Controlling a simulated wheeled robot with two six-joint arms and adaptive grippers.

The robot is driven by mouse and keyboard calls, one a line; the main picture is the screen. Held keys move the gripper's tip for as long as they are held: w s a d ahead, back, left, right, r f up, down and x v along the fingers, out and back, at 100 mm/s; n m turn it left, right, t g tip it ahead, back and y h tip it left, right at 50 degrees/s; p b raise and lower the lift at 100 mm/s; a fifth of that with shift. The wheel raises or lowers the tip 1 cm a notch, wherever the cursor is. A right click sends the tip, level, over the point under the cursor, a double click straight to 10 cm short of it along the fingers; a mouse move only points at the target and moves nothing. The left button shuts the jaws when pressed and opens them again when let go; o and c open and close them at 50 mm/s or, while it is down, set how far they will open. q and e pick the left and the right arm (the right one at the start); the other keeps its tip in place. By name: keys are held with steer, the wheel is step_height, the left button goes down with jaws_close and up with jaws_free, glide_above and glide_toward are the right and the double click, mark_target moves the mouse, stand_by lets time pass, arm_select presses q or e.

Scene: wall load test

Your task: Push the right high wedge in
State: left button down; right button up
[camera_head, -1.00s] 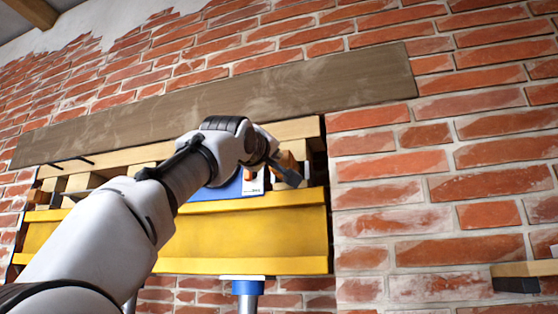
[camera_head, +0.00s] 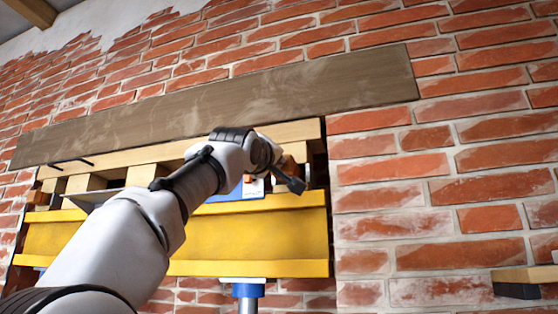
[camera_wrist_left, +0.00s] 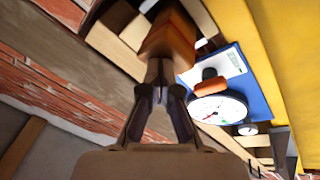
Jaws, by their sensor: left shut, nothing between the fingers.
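A wooden block, which looks like the right high wedge, sits near the right end of the gap between the upper timber (camera_head: 290,132) and the yellow beam (camera_head: 250,232). In the head view it is partly hidden by my left wrist. In the left wrist view the orange-brown block (camera_wrist_left: 170,38) lies straight beyond my left fingertips. My left gripper (camera_head: 293,184) is shut and empty, in front of the gap's right end. Its fingers (camera_wrist_left: 160,68) meet at the tips in the wrist view; I cannot tell whether they touch the block. My right gripper is out of view.
A blue jack-like unit (camera_wrist_left: 258,88) with a round white gauge (camera_wrist_left: 218,108) is close beside the fingers. Several more wooden blocks fill the gap to the left. A blue-topped prop (camera_head: 248,290) stands under the yellow beam. A small ledge (camera_head: 525,274) juts out at right.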

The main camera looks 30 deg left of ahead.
arm_select(q)
steer(key=s+d+b, duration=0.1)
steer(key=s+b, duration=0.2)
steer(key=s, duration=0.3)
steer(key=shift+s+d+b, duration=0.3)
steer(key=shift+s+d, duration=0.05)
stand_by(0.8)
steer(key=shift+w+f, duration=0.1)
stand_by(0.3)
